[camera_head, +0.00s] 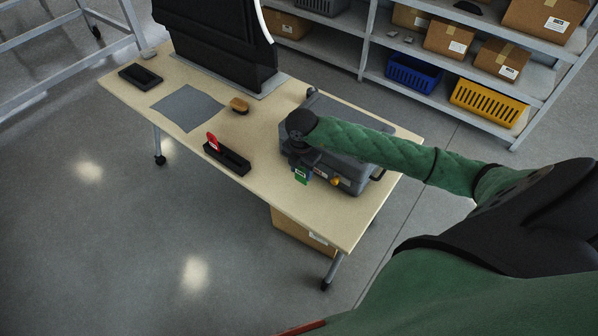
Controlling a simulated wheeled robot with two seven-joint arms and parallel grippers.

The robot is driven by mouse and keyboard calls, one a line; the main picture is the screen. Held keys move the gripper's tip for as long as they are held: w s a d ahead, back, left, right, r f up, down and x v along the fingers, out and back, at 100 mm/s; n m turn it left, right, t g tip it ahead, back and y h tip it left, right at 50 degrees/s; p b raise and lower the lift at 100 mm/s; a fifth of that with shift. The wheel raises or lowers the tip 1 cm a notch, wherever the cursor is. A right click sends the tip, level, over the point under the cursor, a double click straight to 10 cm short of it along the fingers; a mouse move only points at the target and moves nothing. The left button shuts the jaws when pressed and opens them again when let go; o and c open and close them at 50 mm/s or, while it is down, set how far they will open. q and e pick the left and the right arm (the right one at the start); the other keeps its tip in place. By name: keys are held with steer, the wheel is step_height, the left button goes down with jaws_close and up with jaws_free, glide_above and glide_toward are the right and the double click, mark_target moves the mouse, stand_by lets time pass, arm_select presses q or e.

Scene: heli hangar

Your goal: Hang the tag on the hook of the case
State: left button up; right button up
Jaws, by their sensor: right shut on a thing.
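My right gripper (302,164) comes in from the right, pointing down at the front left corner of a grey case (345,177). It is shut on a small green tag (301,177) with a white label. The tag is in front of the case's front face near its left end. The arm covers much of the case top, and I cannot make out the hook or whether the tag touches it. A red tag (212,141) stands upright in a black holder (228,159) left of the case. My left gripper is not in view.
The wooden table (255,190) also carries a grey mat (187,107), a yellow-brown brush-like object (239,105), a black tray (140,76) and a large black panel (220,40). Shelves (460,80) with boxes and bins stand behind. The table front is clear between holder and case.

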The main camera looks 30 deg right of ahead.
steer(key=w+d+f+b, duration=0.1)
steer(key=w+d, duration=0.1)
steer(key=d, duration=0.4)
steer(key=shift+w+f+b, duration=0.15)
steer(key=shift+w+b, duration=0.05)
steer(key=shift+b, duration=0.15)
steer(key=o, duration=1)
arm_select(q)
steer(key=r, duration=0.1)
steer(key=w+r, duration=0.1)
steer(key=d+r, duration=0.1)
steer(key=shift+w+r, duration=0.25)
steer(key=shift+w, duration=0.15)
arm_select(e)
steer(key=shift+o, duration=0.2)
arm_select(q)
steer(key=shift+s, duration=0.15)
